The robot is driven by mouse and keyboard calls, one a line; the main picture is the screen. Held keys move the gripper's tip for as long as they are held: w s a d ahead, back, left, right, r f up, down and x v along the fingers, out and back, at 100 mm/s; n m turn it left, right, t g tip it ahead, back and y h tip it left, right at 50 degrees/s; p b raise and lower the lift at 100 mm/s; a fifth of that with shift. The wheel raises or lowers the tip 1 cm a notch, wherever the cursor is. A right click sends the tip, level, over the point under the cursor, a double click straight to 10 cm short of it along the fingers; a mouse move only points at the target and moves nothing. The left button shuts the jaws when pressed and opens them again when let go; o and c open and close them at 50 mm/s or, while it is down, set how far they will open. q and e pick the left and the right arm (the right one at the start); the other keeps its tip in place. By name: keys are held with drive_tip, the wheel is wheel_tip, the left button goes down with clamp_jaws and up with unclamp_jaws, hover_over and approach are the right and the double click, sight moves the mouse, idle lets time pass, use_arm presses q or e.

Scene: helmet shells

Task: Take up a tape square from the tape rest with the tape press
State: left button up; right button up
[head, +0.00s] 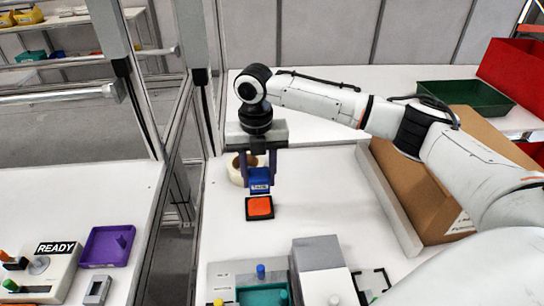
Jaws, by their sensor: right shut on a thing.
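My right gripper (261,174) points down over the white table and is shut on the blue tape press (260,187), which bears the word TAPE. The press is upright. Just below and in front of it in the picture, an orange tape square (259,206) lies on the small dark tape rest (260,219). The press looks close above the back edge of the rest; I cannot tell whether they touch. The underside of the press is hidden. My left gripper is out of view.
A cream tape roll (236,170) stands behind the gripper. A cardboard box (425,190) stands right, with a green tray (465,97) and red bin (515,70) beyond. Grey fixtures (318,252) are in front. A metal-framed partition (150,110) stands left; a purple tray (107,246) lies past it.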

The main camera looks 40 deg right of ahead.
sight(258, 174)
drive_tip(key=shift+a+f, duration=0.15)
drive_tip(key=shift+f, duration=2.9)
drive_tip(key=shift+f, duration=0.6)
drive_tip(key=shift+r, duration=6.6)
